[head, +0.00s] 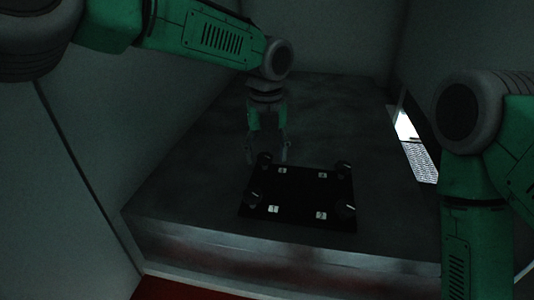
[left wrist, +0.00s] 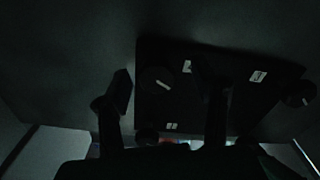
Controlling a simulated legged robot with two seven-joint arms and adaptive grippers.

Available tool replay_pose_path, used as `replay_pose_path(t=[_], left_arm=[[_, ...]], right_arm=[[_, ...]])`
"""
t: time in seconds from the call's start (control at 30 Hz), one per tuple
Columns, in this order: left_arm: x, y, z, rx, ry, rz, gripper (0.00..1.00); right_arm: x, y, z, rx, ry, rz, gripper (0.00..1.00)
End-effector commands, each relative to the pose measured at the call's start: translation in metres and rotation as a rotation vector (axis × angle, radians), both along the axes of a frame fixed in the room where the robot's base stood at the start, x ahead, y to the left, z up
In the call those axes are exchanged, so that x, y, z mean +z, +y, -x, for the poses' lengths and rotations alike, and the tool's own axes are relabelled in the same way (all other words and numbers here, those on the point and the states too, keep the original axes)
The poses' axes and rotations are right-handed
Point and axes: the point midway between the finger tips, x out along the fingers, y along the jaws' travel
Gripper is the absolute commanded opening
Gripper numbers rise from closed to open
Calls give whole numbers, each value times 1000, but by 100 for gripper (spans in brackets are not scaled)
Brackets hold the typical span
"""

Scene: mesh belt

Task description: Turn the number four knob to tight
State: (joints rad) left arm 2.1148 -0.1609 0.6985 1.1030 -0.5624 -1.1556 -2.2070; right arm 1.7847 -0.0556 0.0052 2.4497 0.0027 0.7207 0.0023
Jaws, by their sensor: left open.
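A black panel (head: 300,190) lies on the grey table with a dark knob near each corner. The knobs are at the far left (head: 265,158), far right (head: 343,167), near left (head: 254,198) and near right (head: 345,211). My left gripper (head: 266,152) is open, above the panel's far left edge. In the left wrist view, a round knob (left wrist: 157,80) with a pale line shows between its spread fingers (left wrist: 167,88), apparently untouched. My right gripper is out of view.
The grey table (head: 190,185) is bare around the panel. Walls (head: 85,150) stand close on the left and at the back. A bright opening with a pale mesh belt (head: 419,160) is in the right wall. The scene is dim.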

Motion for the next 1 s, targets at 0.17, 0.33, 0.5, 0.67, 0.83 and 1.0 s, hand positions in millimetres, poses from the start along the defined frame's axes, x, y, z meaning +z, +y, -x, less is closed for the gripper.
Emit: replay_pose_path(t=[0.17, 0.33, 0.5, 0.67, 0.83, 1.0], left_arm=[[28, 0, -1, 2, -4, 2, 53], [65, -2, 0, 1, -4, 2, 53], [96, -3, -1, 1, -4, 0, 53], [113, -4, -1, -1, -2, 1, 53], [118, -4, 0, -1, -1, 1, 53], [118, -3, -1, -1, -1, 1, 53]], right_arm=[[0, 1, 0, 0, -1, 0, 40], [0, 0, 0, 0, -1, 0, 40], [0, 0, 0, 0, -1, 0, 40], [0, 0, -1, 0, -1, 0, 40], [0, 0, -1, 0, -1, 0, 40], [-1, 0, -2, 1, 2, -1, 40]])
